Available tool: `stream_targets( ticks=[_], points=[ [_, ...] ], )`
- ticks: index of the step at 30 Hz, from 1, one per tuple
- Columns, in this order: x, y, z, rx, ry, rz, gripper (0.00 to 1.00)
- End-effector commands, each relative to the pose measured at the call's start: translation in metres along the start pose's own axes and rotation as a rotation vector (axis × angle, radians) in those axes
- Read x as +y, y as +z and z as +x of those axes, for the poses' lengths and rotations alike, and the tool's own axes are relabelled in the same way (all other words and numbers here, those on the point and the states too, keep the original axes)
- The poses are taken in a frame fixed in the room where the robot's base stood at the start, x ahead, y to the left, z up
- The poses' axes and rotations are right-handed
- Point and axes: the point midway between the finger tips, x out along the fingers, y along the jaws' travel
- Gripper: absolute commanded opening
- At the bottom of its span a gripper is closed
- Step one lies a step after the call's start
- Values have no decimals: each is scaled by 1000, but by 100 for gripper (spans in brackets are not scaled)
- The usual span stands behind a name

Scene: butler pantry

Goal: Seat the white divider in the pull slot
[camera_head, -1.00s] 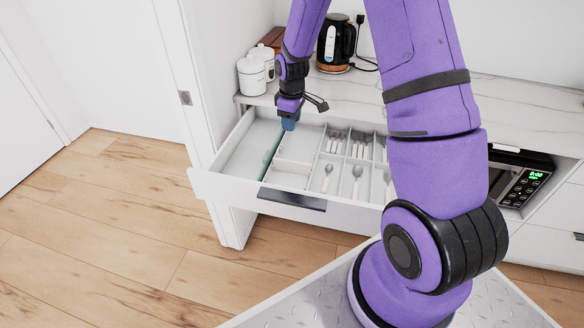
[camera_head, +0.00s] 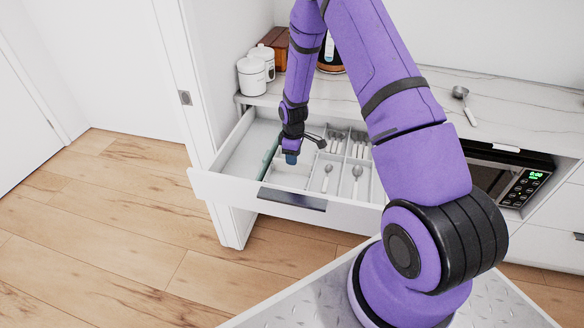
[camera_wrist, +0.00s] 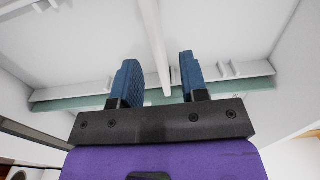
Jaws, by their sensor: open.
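The white divider (camera_wrist: 152,35) is a thin white bar in the wrist view. It runs from the top edge down between my two blue fingers, towards a teal strip (camera_wrist: 70,104) that crosses behind them. My gripper (camera_wrist: 158,62) is open, with one finger on each side of the bar and gaps showing. In the head view my gripper (camera_head: 290,158) is low over the open drawer (camera_head: 232,186), right of the teal strip (camera_head: 269,156). My gripper hides part of the divider there. Small white ribs (camera_wrist: 222,70) stand beside the teal strip; I cannot tell which is the pull slot.
Cutlery compartments with spoons (camera_head: 357,172) lie right of my gripper. The drawer's dark pull (camera_head: 292,199) is on its front. The left drawer section is empty. White canisters (camera_head: 252,76) and a metal scoop (camera_head: 461,94) stand or lie on the counter.

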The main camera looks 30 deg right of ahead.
Motion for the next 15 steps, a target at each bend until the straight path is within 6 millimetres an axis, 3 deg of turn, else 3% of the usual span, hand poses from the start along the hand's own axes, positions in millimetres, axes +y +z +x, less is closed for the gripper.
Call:
stream_targets(
  ticks=[9,15],
  points=[
    [2,-5,37,-2,-1,1,40],
    [2,-5,51,-1,0,0,40]
  ],
)
